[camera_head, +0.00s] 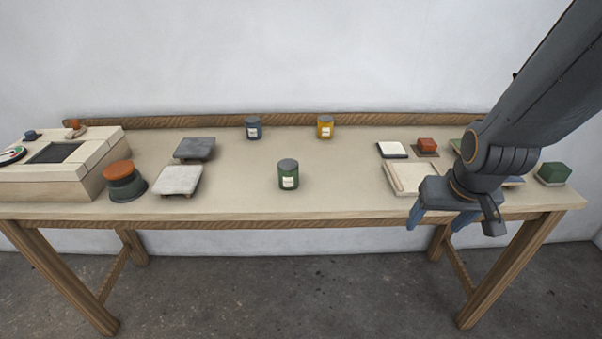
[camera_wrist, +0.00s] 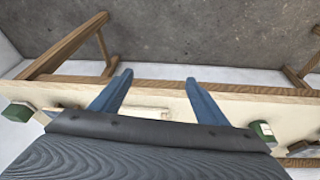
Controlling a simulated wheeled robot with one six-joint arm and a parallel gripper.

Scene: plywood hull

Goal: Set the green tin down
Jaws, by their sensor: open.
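The green tin (camera_head: 288,176) stands upright on the wooden table (camera_head: 345,203), near the middle and towards the front edge. It has a grey lid and a pale label. It also shows at the right of the wrist view (camera_wrist: 263,131), apart from the fingers. My gripper (camera_head: 436,225) is at the table's front edge on the right, well to the right of the tin. Its two blue fingers (camera_wrist: 158,78) are spread open with nothing between them.
A blue tin (camera_head: 253,129) and a yellow tin (camera_head: 325,127) stand at the back. A pale tray (camera_head: 400,178) and a green block (camera_head: 554,174) are right. Table around the green tin is clear.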

